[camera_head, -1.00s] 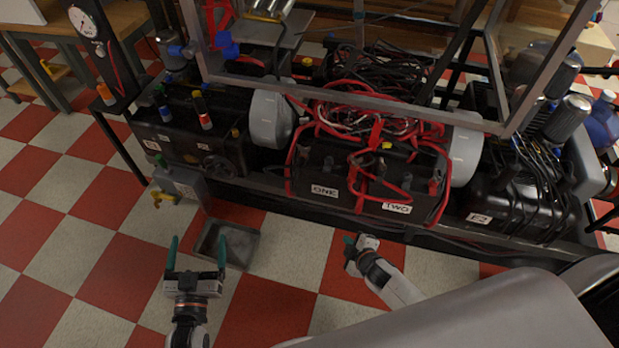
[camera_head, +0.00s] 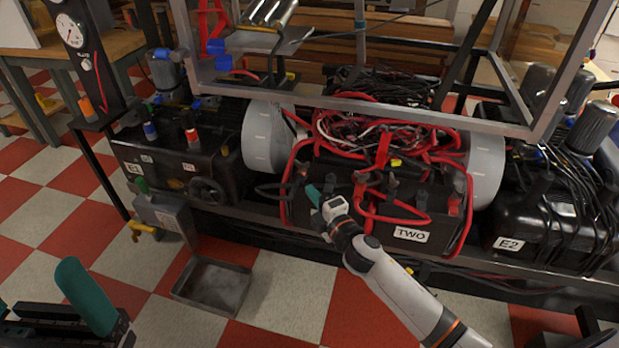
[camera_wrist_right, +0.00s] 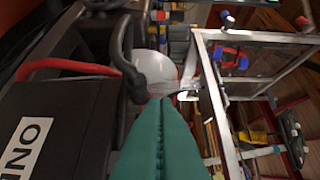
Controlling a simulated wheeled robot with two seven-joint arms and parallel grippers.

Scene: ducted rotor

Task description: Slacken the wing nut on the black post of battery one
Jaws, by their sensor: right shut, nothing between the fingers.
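Battery one (camera_head: 299,212) is a black box in the head view, partly hidden by my right gripper. Its "ONE" label shows in the right wrist view, where the battery (camera_wrist_right: 75,115) fills the left side. My right gripper (camera_head: 312,194) is shut and empty, its green tips at the battery's upper front. In the wrist view a black cable (camera_wrist_right: 152,68) curves close past the fingertips (camera_wrist_right: 165,102); I cannot tell whether they touch. The wing nut and black post cannot be made out. My left gripper (camera_head: 36,284) is open at the lower left, partly cut off.
Battery two (camera_head: 440,198) stands right of battery one, with red cables looped over both. A metal frame (camera_head: 400,110) crosses above and behind. A grey tray (camera_head: 243,268) lies on the floor to the left. Black boxes marked E1 and E2 flank the batteries.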

